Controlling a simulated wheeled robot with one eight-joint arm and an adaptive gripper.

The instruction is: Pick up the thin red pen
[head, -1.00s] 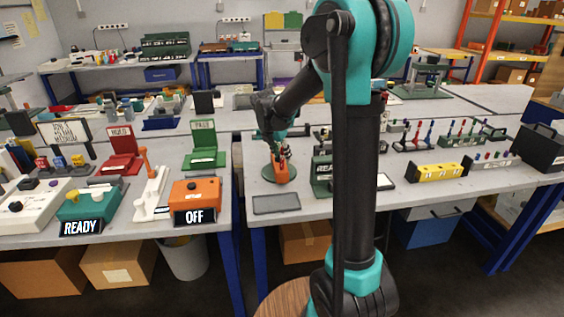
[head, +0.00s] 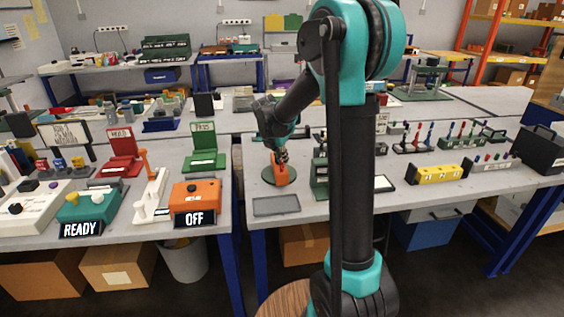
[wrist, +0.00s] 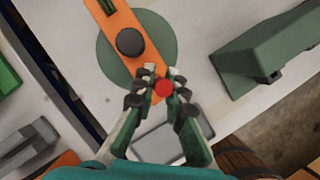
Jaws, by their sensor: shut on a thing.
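The thin red pen (wrist: 163,88) shows in the wrist view as a small round red end between the fingertips. My gripper (wrist: 160,84) is shut on it. In the head view my gripper (head: 281,156) is over the orange piece (head: 282,176) on a round green base (head: 267,177). The wrist view shows this orange piece (wrist: 117,22) with a dark round knob, just beyond the fingertips. The pen's length is hidden in both views, so I cannot tell whether its lower end is clear of what is below.
A green block-like stand (wrist: 262,50) is close on the right in the wrist view. A grey flat tray (head: 276,206) lies at the table's front edge. Racks with coloured pens (head: 470,135) and a yellow block (head: 434,174) stand to the right. An orange box marked OFF (head: 196,196) stands left.

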